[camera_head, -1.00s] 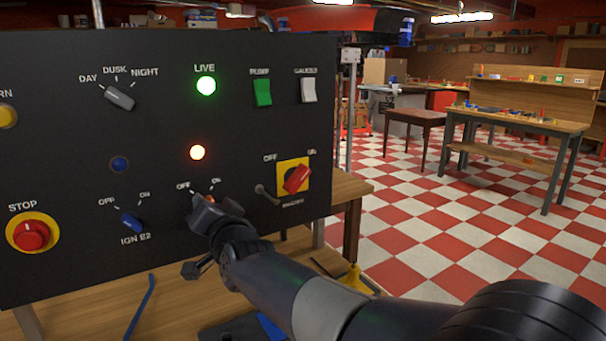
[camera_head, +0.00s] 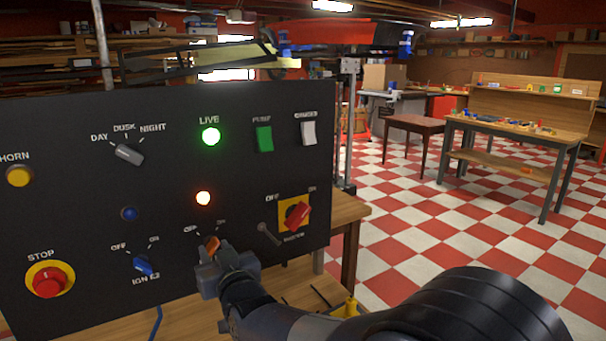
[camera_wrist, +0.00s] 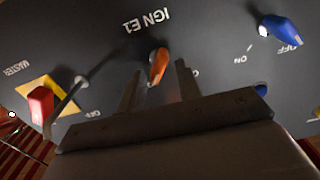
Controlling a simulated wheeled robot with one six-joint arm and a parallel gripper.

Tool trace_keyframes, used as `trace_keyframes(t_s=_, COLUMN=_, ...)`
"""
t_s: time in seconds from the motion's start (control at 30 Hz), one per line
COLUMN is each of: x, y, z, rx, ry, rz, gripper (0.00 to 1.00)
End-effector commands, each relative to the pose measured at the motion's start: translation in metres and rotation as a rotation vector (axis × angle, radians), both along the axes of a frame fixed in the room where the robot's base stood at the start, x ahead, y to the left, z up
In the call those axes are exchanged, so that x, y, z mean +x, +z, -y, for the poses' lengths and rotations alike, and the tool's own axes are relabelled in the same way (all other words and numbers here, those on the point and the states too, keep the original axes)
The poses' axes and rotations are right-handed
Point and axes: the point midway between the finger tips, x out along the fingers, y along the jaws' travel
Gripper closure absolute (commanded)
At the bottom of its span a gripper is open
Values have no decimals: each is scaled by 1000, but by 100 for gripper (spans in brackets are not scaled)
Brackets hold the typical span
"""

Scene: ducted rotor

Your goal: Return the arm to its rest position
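My gripper (camera_head: 222,262) is in front of the lower part of the black control panel (camera_head: 75,130). In the wrist view my gripper (camera_wrist: 160,70) has its two fingers apart, with nothing held. The orange IGN E1 knob (camera_wrist: 158,67) shows in the gap between the fingers, clear of both. In the head view the orange knob (camera_head: 211,243) is just above the gripper, which partly hides it. My arm reaches in from the lower right.
The panel carries a red MASTER knob (camera_head: 297,216), a blue IGN E2 knob (camera_head: 143,265), a STOP button (camera_head: 49,281), a lit green LIVE lamp (camera_head: 211,136) and a lit orange lamp (camera_head: 203,198). A wooden bench (camera_head: 345,212) is below. Open checkered floor (camera_head: 430,215) lies right.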

Motion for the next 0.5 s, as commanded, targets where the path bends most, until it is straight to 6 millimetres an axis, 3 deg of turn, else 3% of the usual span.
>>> trace_keyframes(t_s=0.5, x=-67, y=-1, z=42, rx=4, ry=-1, rz=0, gripper=67)
